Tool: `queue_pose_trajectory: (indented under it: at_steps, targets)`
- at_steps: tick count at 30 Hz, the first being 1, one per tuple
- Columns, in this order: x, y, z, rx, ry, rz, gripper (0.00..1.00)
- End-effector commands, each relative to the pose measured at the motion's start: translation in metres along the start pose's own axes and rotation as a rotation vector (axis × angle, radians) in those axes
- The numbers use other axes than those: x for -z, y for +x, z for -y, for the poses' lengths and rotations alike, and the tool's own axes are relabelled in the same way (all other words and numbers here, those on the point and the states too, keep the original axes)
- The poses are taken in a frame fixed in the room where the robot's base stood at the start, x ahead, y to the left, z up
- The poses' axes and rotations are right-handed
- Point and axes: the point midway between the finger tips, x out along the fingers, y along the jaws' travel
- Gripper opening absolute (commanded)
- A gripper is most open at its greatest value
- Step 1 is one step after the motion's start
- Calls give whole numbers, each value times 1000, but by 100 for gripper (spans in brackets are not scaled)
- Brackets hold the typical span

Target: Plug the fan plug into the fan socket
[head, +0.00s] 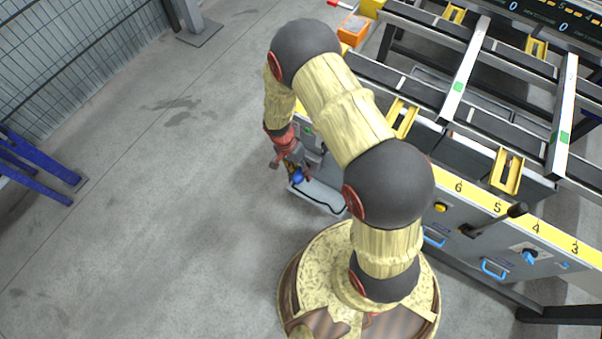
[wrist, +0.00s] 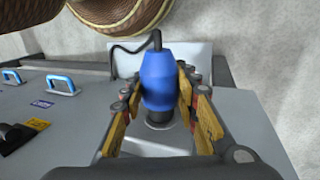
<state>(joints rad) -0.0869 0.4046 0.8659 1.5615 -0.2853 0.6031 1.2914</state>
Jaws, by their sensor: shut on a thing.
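The fan plug is a blue rounded body with a dark collar, between my gripper's fingers in the wrist view (wrist: 158,80). A black cable runs from its far end. In the head view it is a small blue spot (head: 297,177) below my gripper (head: 291,165). My gripper (wrist: 160,95) is shut on the plug, with yellow-orange finger pads on either side of it. The plug's dark lower end is near a light grey surface.
The runout table's grey front panel (wrist: 55,115) has blue handles (wrist: 62,84) and a black knob (wrist: 14,138). A pale tray (head: 322,194) with black cable sits at its end. An orange box (head: 353,30) stands behind.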

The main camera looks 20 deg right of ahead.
Motion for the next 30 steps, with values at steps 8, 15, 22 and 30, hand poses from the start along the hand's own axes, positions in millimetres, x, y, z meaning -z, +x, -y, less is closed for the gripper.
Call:
queue_pose_trajectory:
  at_steps: [8, 15, 22, 30]
  targets:
    - [6, 0, 0, 1, 0, 0, 1]
    - [12, 0, 1, 1, 0, 0, 1]
    - [17, 0, 1, 1, 1, 0, 1]
    - [19, 0, 1, 2, 2, -1, 39]
